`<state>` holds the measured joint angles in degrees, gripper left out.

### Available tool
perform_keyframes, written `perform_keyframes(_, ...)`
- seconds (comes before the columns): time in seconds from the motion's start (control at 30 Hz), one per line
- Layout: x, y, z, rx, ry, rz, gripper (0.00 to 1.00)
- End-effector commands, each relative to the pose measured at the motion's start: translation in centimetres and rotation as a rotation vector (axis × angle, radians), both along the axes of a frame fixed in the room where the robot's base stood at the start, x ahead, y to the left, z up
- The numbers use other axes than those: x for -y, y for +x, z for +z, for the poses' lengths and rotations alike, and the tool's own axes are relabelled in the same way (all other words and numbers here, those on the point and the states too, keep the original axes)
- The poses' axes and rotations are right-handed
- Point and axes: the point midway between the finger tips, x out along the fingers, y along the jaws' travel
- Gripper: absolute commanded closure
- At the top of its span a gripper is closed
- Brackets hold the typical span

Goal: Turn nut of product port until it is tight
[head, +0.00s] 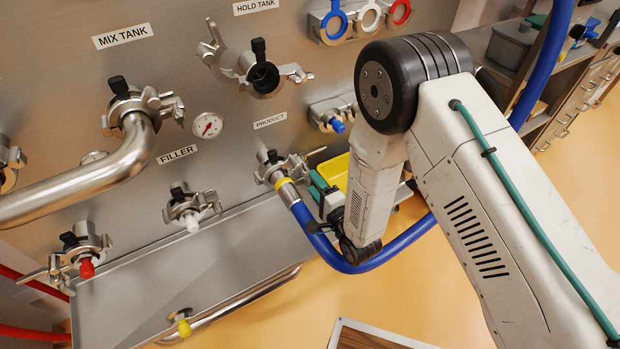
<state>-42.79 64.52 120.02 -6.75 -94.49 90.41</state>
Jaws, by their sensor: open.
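The product port (268,158) is on the steel panel, below the PRODUCT label. A metal clamp is around it, and its nut (299,166) sticks out on the right side. A blue hose (385,246) with a metal end and a yellow band is at the port and curves down to the right. My gripper (313,187) has green fingers and is open, just right of the hose end and a little below the nut. It appears empty. Whether a finger touches the nut or hose cannot be told. My arm hides part of the gripper and the area behind it.
Other clamped ports are at MIX TANK (124,104), FILLER (186,207) and HOLD TANK (263,76). A steel drip tray (200,270) with a rail lies below. A yellow container (334,172) is behind my gripper. A shelf unit (580,75) stands at right. Floor is open at lower middle.

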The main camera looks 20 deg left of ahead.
Motion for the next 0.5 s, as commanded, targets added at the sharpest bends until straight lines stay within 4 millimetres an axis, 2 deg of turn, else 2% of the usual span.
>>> perform_keyframes(0.2,2.3,-2.0,-0.1,-0.001,-0.002,0.000,0.47)
perform_keyframes(0.5,2.7,-2.4,0.0,0.000,0.000,0.000,0.47)
